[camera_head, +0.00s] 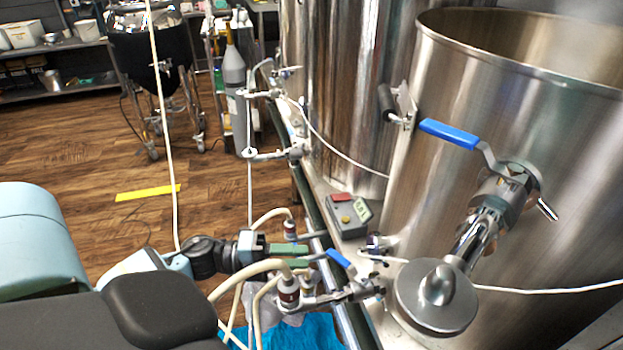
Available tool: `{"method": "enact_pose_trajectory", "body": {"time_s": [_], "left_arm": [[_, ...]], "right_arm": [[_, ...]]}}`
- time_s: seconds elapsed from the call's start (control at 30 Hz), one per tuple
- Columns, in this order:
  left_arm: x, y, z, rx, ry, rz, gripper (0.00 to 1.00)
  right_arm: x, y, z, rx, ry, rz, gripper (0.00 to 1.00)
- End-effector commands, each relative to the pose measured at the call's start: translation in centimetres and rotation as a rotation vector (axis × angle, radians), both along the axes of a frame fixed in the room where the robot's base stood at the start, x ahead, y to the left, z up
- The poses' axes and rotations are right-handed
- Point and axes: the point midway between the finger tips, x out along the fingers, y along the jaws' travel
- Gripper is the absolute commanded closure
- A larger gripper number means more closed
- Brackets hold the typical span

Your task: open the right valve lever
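A long blue valve lever (449,134) sits high on the right, on the steel valve (500,195) of the large right kettle. It slants slightly down to the right. A second, smaller blue lever (341,260) sits lower, on the pipework near the middle. My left gripper (312,252) reaches in from the left at that lower lever. Its two green-tipped fingers look apart, with their tips close to the lever's left end. I cannot tell whether they touch it. My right gripper is not in view.
Steel kettles (350,90) fill the right side. A grey control box (348,215) stands on the frame behind the lower lever. Pale hoses (245,277) crowd around my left gripper. A round steel fitting (436,297) juts out at the front. Open wooden floor (70,150) lies left.

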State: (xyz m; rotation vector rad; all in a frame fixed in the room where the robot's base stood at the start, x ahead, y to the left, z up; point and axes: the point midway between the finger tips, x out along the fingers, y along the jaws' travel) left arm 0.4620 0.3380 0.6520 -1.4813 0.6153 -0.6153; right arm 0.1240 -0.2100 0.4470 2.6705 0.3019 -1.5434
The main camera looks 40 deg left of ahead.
Motion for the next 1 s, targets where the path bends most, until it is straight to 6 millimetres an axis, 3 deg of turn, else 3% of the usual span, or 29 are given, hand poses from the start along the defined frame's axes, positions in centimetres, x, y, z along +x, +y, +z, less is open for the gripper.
{"method": "enact_pose_trajectory", "body": {"time_s": [0.37,0.47,0.6,1.0], "left_arm": [[-0.5,0.5,0.0,0.0,0.0,-0.001,0.69],[-0.7,0.4,-0.2,-0.011,0.009,0.008,0.82],[-1.9,-0.4,-2.0,-0.105,0.087,0.088,1.0],[-7.0,-2.3,-8.3,-0.406,0.404,0.394,1.0]], "right_arm": [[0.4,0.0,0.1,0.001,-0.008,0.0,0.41],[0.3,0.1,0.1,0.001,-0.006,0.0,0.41],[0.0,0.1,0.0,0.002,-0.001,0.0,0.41],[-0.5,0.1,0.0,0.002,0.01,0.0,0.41]]}}
